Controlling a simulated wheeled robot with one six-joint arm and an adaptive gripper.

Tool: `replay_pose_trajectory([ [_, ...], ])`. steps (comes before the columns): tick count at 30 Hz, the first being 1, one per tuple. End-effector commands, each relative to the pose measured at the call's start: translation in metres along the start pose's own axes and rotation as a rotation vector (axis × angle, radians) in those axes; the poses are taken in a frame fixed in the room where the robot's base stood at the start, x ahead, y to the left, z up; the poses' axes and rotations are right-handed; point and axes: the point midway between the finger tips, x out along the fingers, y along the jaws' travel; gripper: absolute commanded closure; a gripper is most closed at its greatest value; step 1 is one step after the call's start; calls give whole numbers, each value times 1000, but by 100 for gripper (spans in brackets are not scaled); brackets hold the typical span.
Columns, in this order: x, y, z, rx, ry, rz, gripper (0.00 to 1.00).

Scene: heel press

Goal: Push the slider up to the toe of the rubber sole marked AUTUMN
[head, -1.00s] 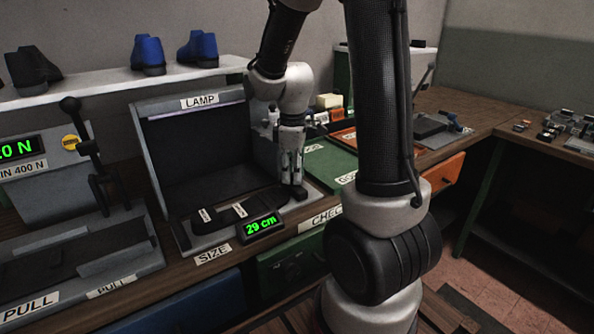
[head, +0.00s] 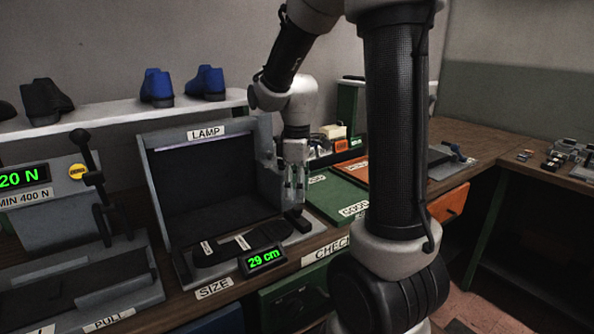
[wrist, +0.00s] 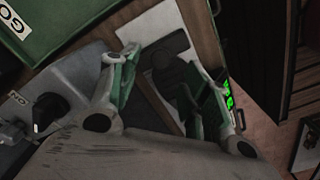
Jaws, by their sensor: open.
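The dark rubber sole (head: 222,252) lies flat on the size gauge under the lamp hood, with small white labels whose text I cannot read. The dark slider (head: 297,221) sits at the right end of the gauge, beyond the sole's right end. I cannot tell whether they touch. My gripper (head: 297,196) points down just above the slider, open and empty. In the wrist view my gripper (wrist: 168,88) has its green-padded fingers apart. A dark shape on the pale gauge plate (wrist: 150,22) shows between and beyond them; sole and slider are hard to tell apart there.
The gauge display (head: 263,260) reads 29 cm. The lamp hood (head: 205,190) stands left of my gripper. A lever press (head: 45,200) stands at far left. Shoes (head: 156,87) stand on the shelf behind.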

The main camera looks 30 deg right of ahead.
Motion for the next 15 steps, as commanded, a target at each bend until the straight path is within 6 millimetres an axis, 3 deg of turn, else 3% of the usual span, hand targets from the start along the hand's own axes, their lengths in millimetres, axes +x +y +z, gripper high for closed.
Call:
replay_pose_trajectory([
  [3,-28,1,-1,0,4,4,53],
  [7,-51,0,-1,0,3,3,53],
  [15,-69,0,0,0,0,0,53],
])
